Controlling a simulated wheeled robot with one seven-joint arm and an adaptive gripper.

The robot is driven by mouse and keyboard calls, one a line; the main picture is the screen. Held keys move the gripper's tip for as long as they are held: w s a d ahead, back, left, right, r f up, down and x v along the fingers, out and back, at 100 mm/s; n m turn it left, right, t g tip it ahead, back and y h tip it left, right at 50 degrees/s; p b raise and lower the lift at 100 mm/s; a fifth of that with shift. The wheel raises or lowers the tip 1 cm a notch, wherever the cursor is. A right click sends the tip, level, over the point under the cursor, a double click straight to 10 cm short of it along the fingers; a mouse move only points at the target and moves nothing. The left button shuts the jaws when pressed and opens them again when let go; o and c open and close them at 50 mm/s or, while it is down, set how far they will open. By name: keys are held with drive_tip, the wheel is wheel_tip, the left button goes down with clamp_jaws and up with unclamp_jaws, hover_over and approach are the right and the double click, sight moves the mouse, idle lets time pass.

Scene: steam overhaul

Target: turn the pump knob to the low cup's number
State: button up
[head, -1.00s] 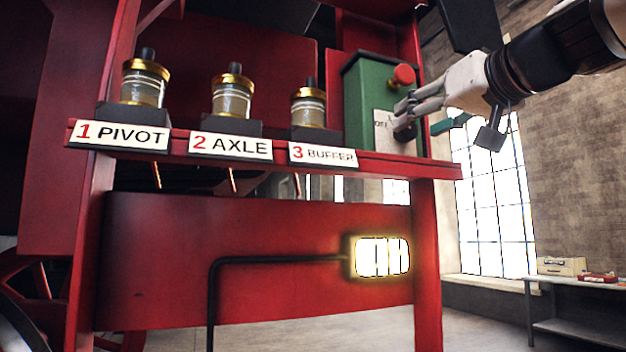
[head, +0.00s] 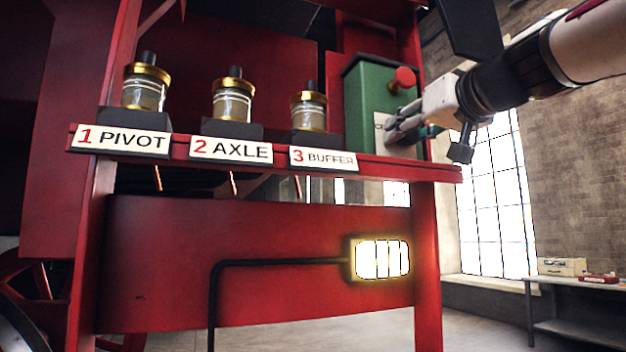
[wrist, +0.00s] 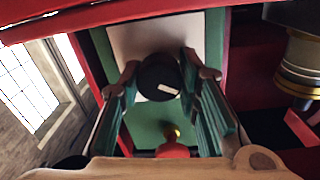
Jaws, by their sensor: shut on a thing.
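The green pump box (head: 368,85) stands at the right end of the red shelf, with a red button (head: 402,78) on its face. The black pump knob (wrist: 158,76) shows in the wrist view with a pale pointer mark. My gripper (wrist: 162,84) has its fingers on both sides of the knob and is shut on it; in the head view the gripper (head: 392,128) hides the knob and most of its white label. Three glass cups with brass rims stand on the shelf: PIVOT 1 (head: 145,90), AXLE 2 (head: 232,100) and BUFFER 3 (head: 309,111). Their exact levels are hard to tell.
A lit lamp (head: 380,258) is fixed on the red panel below the shelf, with a black pipe. The red shelf edge (head: 400,164) runs under the box. A brass-rimmed cup (wrist: 302,65) is close on the right in the wrist view. Open floor lies right.

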drive_tip(key=shift+m, duration=0.3)
drive_tip(key=m+p, duration=0.1)
drive_tip(key=m, duration=0.2)
drive_tip(key=shift+m+p, duration=0.5)
drive_tip(key=shift+m, duration=1.5)
drive_tip(key=shift+d, duration=0.1)
drive_tip(key=o, duration=1.1)
drive_tip(key=shift+o, duration=0.2)
drive_tip(key=v, duration=1.2)
drive_tip(key=shift+r, duration=0.15)
